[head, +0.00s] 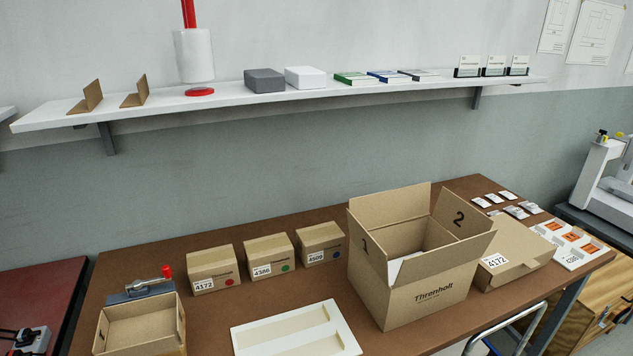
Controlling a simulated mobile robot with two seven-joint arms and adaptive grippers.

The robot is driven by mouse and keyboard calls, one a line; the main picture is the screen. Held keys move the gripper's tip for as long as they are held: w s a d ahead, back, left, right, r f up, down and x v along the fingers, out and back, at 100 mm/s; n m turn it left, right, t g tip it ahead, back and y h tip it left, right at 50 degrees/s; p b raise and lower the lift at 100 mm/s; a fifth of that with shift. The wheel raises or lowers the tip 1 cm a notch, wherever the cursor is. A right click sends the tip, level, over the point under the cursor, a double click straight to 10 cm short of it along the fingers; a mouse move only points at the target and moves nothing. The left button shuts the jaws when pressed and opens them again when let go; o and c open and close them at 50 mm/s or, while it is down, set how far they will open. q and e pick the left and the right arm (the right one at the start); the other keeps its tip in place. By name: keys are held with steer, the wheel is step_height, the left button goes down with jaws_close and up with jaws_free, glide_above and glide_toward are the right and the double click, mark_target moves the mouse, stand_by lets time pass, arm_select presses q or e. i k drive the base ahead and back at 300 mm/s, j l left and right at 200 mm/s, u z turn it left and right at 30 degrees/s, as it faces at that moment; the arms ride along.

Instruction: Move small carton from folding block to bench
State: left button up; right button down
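A small open carton (140,325) sits at the bench's front left, its lower part cut off by the picture edge. Just behind it is a grey block with a red-knobbed lever (150,287), which looks like the folding block. The carton hides part of this block, and I cannot tell whether the carton rests in it. The brown bench (200,318) spans the lower middle of the head view. Neither of my grippers is in view.
Closed small cartons (213,270) stand in a row behind a white tray (295,330). A large open box (420,255) stands right of them, beside a flat carton (515,255). Bare bench lies between the small carton and the tray. A shelf (230,100) runs above.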

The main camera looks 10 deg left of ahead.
mark_target(144, 319)
steer(key=u, duration=1.4)
steer(key=j+z, duration=0.15)
steer(key=j, duration=0.6)
steer(key=i, duration=0.05)
